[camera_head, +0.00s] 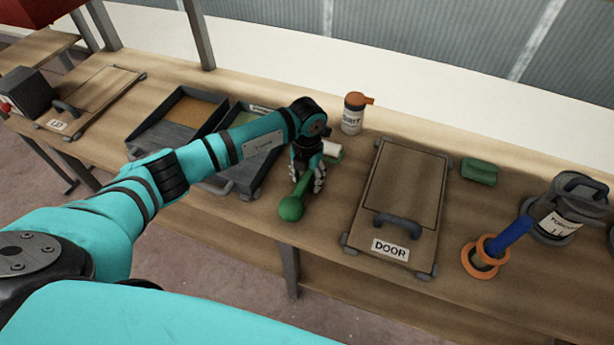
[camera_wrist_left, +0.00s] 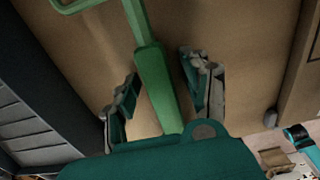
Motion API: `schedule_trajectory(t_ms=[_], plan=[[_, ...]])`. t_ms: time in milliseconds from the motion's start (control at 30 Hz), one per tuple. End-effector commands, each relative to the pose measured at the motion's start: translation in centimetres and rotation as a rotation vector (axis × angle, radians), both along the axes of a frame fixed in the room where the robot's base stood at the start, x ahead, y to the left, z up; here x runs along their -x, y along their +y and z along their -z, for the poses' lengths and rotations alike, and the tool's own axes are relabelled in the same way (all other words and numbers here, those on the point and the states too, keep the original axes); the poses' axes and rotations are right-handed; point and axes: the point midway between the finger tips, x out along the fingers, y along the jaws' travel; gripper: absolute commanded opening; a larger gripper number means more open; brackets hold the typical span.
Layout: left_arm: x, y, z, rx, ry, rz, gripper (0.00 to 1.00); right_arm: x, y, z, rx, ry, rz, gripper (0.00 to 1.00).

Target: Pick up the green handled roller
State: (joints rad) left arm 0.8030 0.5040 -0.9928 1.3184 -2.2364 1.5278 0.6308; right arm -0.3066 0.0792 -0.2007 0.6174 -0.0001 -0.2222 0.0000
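The green handled roller lies on the wooden bench, its rounded green handle end (camera_head: 291,208) towards the front edge. A white roller part (camera_head: 332,149) shows just behind my gripper. My left gripper (camera_head: 307,182) reaches down over the handle. In the left wrist view the green handle (camera_wrist_left: 157,88) runs between the two fingers of my left gripper (camera_wrist_left: 160,88). A gap shows on each side of the handle, so the gripper is open around it, not clamped. The handle's lower end is hidden by the gripper's palm. My right gripper is not in view.
A board labelled DOOR (camera_head: 410,205) lies close on the right. A dark tray (camera_head: 262,185) stands close on the left, partly behind my arm. A green block (camera_head: 479,171) and blue-handled tool (camera_head: 510,235) are further right.

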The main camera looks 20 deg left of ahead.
Motion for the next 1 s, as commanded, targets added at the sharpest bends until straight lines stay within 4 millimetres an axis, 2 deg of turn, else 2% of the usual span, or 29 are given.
schedule_trajectory(t_ms=[33, 333, 767, 1000], plan=[[0.0, 0.0, 0.0, 0.0, 0.0, 0.0, 0.39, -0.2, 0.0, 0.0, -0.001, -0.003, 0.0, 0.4], [0.0, 0.0, -0.1, 0.0, 0.0, 0.0, 0.0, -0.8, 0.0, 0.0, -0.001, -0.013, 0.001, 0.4], [-0.1, 0.0, -0.2, 0.001, -0.002, -0.001, 0.0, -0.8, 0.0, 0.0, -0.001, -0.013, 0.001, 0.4], [-0.2, 0.0, -2.2, 0.001, -0.006, 0.002, 0.0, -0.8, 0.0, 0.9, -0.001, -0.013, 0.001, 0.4]])
